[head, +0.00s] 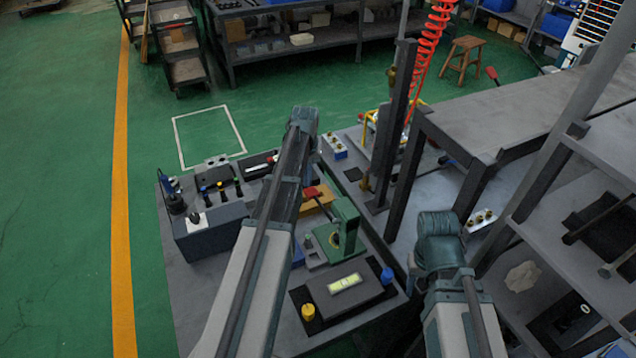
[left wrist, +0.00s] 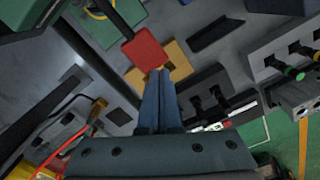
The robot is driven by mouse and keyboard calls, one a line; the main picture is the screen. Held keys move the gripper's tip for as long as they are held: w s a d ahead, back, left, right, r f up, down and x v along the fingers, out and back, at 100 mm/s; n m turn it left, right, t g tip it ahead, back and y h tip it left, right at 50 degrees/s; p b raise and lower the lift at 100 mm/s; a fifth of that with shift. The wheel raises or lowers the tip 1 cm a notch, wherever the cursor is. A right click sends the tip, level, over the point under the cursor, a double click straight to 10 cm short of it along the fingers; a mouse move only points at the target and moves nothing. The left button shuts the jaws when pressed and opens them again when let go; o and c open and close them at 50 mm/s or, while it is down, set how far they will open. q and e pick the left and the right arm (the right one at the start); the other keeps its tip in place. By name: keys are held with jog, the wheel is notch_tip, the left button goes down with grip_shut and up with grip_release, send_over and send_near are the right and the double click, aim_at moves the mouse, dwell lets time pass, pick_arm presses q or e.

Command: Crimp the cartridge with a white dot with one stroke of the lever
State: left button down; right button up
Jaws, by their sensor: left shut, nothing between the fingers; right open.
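The green crimping press (head: 345,225) stands on the bench in the head view, right of my left arm. Its lever has a red handle (head: 312,192), which shows as a red paddle in the left wrist view (left wrist: 144,48). My left gripper (left wrist: 158,74) is shut and empty, its tips close to the paddle's lower edge; I cannot tell if they touch. In the head view my left arm hides this gripper. Dark cartridges with coloured ends (head: 222,186) stand left of the arm. I cannot make out a white dot. My right gripper is out of view.
A yellow-brown block (head: 320,203) lies under the lever handle. A grey box (head: 210,232) is at the left. A dark post (head: 392,130) rises behind.

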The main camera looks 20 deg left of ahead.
pick_arm(q)
jog(key=s+d+r+p, duration=0.3)
jog(key=r+p, duration=0.7)
jog(key=r, duration=0.1)
jog(key=shift+p, duration=0.3)
jog(key=shift+d+r, duration=0.1)
notch_tip(320, 180, up, 5)
jog(key=p, duration=0.5)
dwell(0.4)
jog(key=s+d+f+m+b, duration=0.1)
jog(key=s+d+f+b, duration=0.2)
jog(key=d, duration=0.2)
jog(key=s+d+f+m+b, duration=0.1)
jog(key=s+d+f+b, duration=0.2)
jog(key=d, duration=0.2)
jog(key=s+d+f+m+b, duration=0.1)
jog(key=s+d+f+b, duration=0.2)
jog(key=d, duration=0.3)
jog(key=shift+s+f+m+y, duration=0.25)
jog(key=shift+s+m+y, duration=0.05)
jog(key=shift+s+m, duration=0.15)
jog(key=s+d+f+m+b, duration=0.3)
jog(key=s+d+f+b, duration=0.2)
jog(key=s+d, duration=0.3)
jog(key=shift+s+d+f+y+b, duration=0.25)
jog(key=shift+s+b, duration=0.2)
jog(key=shift+s, duration=0.6)
